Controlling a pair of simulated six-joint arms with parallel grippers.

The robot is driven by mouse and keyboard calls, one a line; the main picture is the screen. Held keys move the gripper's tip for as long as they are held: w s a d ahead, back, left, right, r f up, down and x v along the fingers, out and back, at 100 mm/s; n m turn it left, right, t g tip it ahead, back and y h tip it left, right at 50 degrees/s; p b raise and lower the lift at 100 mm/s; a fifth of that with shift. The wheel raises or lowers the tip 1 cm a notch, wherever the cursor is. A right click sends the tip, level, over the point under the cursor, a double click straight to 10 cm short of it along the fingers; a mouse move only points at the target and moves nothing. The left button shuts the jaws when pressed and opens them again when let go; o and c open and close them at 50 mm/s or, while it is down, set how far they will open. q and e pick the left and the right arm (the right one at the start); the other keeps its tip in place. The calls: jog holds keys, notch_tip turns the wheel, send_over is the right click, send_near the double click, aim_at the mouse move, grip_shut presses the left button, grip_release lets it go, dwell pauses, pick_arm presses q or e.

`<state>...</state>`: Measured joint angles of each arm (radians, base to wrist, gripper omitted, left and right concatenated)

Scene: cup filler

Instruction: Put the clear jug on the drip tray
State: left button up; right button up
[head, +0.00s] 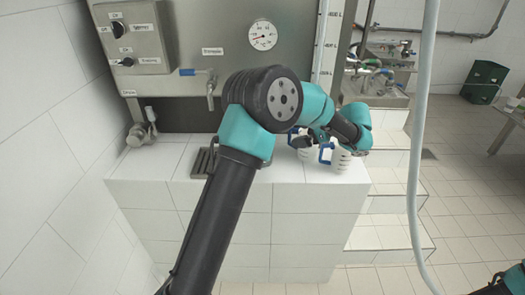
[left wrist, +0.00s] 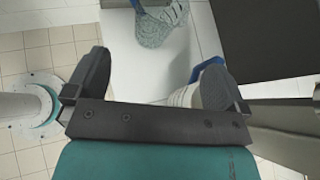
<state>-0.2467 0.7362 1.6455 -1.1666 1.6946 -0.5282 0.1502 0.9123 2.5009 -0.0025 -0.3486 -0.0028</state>
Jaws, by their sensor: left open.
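The clear jug (left wrist: 165,28) shows at the top of the left wrist view, translucent and patterned, with a blue handle. A white jug (left wrist: 183,96) with a blue handle is closer, partly hidden behind one finger. Two blue-handled jugs show in the head view, one of them at the right (head: 341,159), on the tiled counter's right part; I cannot tell there which is clear. The drip tray (head: 203,163) is a dark grate left of them, partly hidden by my arm. My left gripper (left wrist: 150,82) is open and empty, near the jugs.
A steel panel with a tap (head: 210,88) and gauge (head: 263,35) stands behind the tiled counter (head: 150,165). A pale hose (head: 419,150) hangs at the right. Tiled steps (head: 395,207) lie right of the counter.

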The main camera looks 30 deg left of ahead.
pick_arm(q)
jog(key=shift+w+d+r+m+y, duration=0.2)
jog(key=shift+d+m+y, duration=0.2)
jog(key=shift+d, duration=0.2)
jog(key=shift+w+d+r+m+y, duration=0.15)
jog(key=shift+d+m+y, duration=0.25)
jog(key=shift+d, duration=0.2)
jog(key=x, duration=1.2)
jog(key=shift+s, duration=0.15)
jog(key=shift+a, duration=0.1)
jog(key=shift+x, duration=2.6)
jog(key=shift+s+f, duration=0.15)
